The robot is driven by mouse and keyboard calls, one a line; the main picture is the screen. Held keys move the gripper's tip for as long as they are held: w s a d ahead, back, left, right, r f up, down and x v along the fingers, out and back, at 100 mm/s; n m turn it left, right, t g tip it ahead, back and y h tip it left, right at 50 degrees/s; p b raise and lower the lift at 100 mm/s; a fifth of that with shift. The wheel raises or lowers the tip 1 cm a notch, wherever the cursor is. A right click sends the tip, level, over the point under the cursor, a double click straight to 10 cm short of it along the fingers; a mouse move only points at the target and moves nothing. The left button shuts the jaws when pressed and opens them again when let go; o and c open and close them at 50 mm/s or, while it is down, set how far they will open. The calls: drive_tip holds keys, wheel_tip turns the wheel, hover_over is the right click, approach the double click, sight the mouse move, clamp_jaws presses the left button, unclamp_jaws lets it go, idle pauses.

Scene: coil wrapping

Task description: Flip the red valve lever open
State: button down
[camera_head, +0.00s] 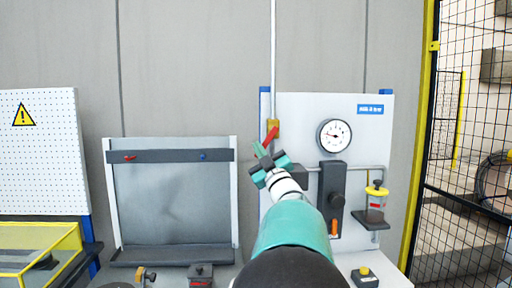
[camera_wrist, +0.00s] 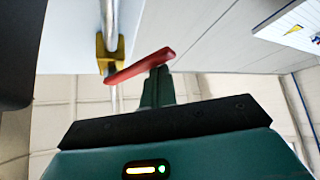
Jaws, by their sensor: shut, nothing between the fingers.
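The red valve lever (camera_head: 270,136) sits on a brass valve body (camera_head: 273,126) on the vertical pipe in the head view. In the wrist view the red lever (camera_wrist: 140,67) slants up to the right from the brass body (camera_wrist: 109,54). My gripper (camera_head: 259,150) is at the lever's lower end in the head view. In the wrist view its shut green fingers (camera_wrist: 157,86) are just below the lever's free end, very close or touching; I cannot tell which. Nothing is held between them.
A pressure gauge (camera_head: 334,136) and a dark upright device (camera_head: 334,195) are on the panel (camera_head: 300,110) to the right. A yellow-topped cup (camera_head: 377,191) is farther right. A grey frame with a dark rail (camera_head: 170,155) stands left. A mesh fence (camera_head: 470,110) borders the right side.

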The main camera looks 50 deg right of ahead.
drive_tip(key=shift+s+d+f, duration=0.2)
drive_tip(key=shift+s+d, duration=0.05)
idle(0.7)
drive_tip(key=s+a+f, duration=0.1)
drive_tip(key=s+a, duration=0.3)
drive_tip(key=s, duration=0.2)
drive_tip(key=shift+s+a, duration=0.25)
drive_tip(key=shift+s, duration=0.15)
idle(0.5)
